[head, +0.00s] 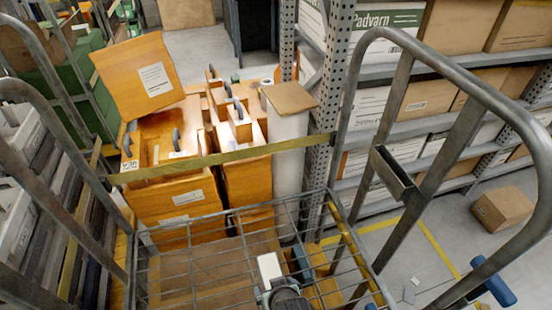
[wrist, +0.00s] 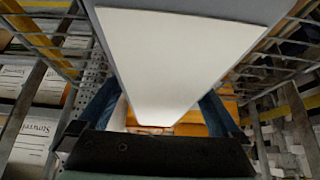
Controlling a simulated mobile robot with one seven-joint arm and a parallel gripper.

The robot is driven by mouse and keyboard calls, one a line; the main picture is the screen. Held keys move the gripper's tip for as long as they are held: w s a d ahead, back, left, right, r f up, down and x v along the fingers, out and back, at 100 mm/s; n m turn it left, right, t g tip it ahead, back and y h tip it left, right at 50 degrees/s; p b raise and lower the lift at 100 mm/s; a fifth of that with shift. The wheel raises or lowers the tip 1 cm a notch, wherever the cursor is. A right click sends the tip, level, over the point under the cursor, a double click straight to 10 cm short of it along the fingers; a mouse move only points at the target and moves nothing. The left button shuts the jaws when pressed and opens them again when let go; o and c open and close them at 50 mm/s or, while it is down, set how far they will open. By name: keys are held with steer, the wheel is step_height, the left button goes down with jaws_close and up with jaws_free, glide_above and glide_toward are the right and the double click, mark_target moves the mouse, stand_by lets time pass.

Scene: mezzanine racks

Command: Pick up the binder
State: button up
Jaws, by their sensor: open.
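The binder (wrist: 180,60) fills the middle of the wrist view, close to the camera. It shows a large white face with a grey edge around it. My gripper (wrist: 160,98) is open, with one blue finger on each side of the binder's white face. I cannot tell whether the fingers touch it. In the head view, a small white-faced thing (head: 268,266), probably the binder, stands at the wire basket (head: 200,262), right by my wrist. My arm and the basket wires hide most of it, and the fingertips are not clear there.
The basket's wire walls and tubular rails (head: 375,110) rise around my arm. Orange boxes (head: 175,200) with papers stand behind, beside a pale column (head: 288,140). Racks of cartons (head: 400,95) line the right. A carton (head: 502,207) lies on the otherwise fairly clear floor.

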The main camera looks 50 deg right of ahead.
jaws_close()
stand_by(0.6)
